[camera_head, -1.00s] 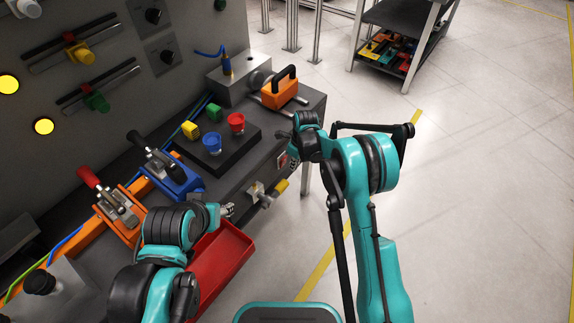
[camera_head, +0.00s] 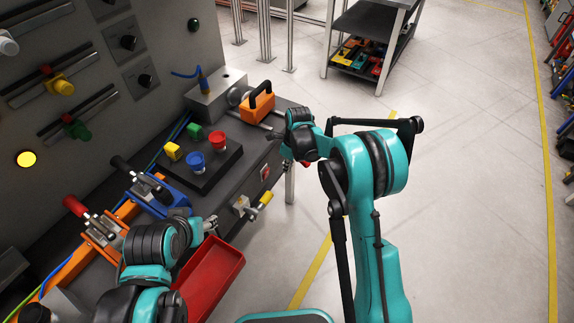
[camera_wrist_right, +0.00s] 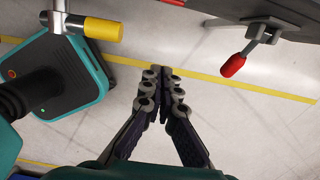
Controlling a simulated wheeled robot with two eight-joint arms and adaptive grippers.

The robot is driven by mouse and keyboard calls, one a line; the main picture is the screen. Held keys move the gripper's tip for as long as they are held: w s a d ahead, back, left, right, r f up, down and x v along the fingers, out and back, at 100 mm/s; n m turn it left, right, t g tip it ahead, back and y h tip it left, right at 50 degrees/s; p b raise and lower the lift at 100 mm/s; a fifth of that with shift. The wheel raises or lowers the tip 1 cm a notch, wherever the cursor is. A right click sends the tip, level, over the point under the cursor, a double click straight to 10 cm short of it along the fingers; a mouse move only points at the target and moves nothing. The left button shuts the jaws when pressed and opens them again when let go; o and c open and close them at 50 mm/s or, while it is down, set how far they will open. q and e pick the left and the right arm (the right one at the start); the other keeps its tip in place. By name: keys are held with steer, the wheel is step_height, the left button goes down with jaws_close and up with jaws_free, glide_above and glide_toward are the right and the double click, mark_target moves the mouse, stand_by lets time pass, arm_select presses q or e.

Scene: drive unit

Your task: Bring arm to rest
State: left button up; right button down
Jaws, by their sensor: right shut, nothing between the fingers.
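My right arm (camera_head: 375,200) is bent at the bench's right edge, its wrist (camera_head: 299,130) pointing down beside the bench end. In the right wrist view my right gripper (camera_wrist_right: 161,75) is shut and empty, its fingertips together above the floor. In the head view its fingers are mostly hidden by the wrist. My left arm (camera_head: 150,245) is at lower left. The left gripper (camera_head: 208,223) is small there, near the red tray (camera_head: 232,262); its jaws are too unclear to judge.
A yellow-tipped handle (camera_wrist_right: 102,29) and a red-tipped lever (camera_wrist_right: 233,65) flank the right gripper. Floor at right is clear.

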steer(key=s+d+r+n+t, duration=0.1)
steer(key=s+d+r+n, duration=0.2)
steer(key=s+r+n, duration=0.4)
steer(key=s+d+r+n+t, duration=0.25)
steer(key=s+r+n, duration=0.2)
steer(key=r, duration=0.55)
steer(key=s+d+n+t, duration=0.1)
steer(key=s+d+n, duration=0.2)
steer(key=s+n, duration=0.4)
steer(key=s+d+r+n+t+h, duration=0.1)
steer(key=s+d+n, duration=0.2)
steer(key=s+n, duration=0.3)
steer(key=s, duration=0.4)
steer(key=shift+s+r+n+t, duration=0.2)
steer(key=shift+s+n+t, duration=0.1)
steer(key=shift+n+t, duration=0.05)
